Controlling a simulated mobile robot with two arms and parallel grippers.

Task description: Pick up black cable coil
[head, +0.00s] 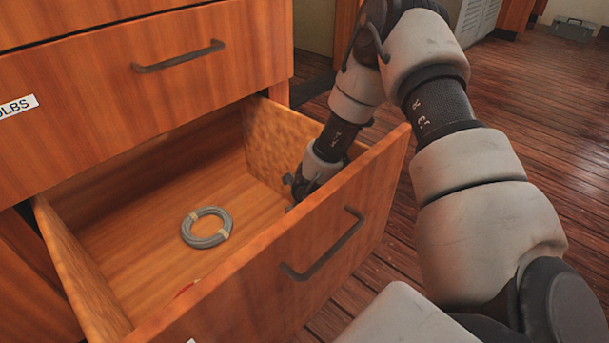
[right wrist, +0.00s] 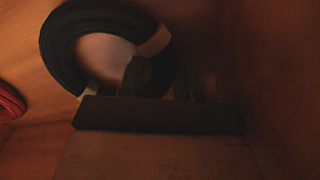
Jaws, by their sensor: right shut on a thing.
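The black cable coil (right wrist: 66,52) shows in the right wrist view, a dark ring with pale tape bands, right at the fingers. In the head view I cannot make it out; the drawer front hides that corner. My right gripper (head: 296,188) reaches down into the open drawer at its right end, close behind the front panel. In the right wrist view its fingers (right wrist: 160,82) are dim, with one inside the ring, and are shut on the coil's near side. My left gripper is not in view.
A grey cable coil (head: 207,228) lies on the floor of the open drawer (head: 160,255). A red coil (right wrist: 10,101) lies left of the black one. The drawer front (head: 300,262) and side wall (head: 275,142) closely surround my right gripper. A shut drawer (head: 120,90) is above.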

